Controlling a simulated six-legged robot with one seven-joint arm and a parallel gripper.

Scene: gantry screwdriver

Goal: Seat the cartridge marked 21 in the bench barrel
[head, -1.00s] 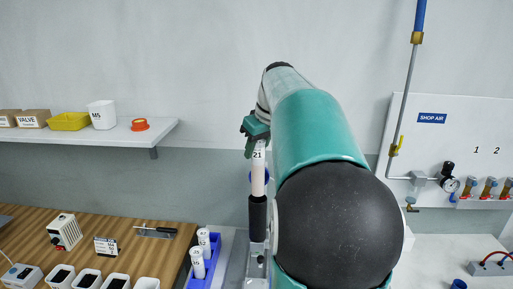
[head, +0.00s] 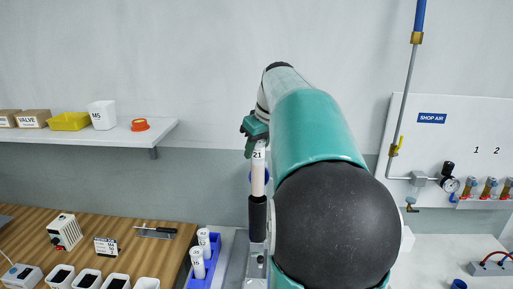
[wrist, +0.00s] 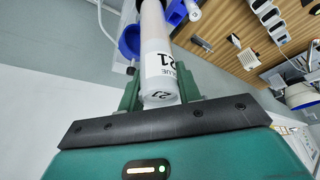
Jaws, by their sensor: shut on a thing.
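The cartridge marked 21 (head: 259,176) is a pale upright tube with a white labelled top. My gripper (head: 256,142) is shut on its upper end; in the wrist view the green fingers (wrist: 160,92) sit either side of the label end. The black bench barrel (head: 257,218) stands upright directly below, and the cartridge's lower part meets its mouth in line. I cannot tell how deep it goes in. In the wrist view the cartridge (wrist: 157,45) runs to the top edge.
A blue rack (head: 211,262) with two white cartridges (head: 198,262) stands left of the barrel. A wooden bench (head: 140,222) with a screwdriver (head: 155,230) and white bins lies further left. A wall shelf (head: 100,134) is at back left. My arm covers the right of the barrel.

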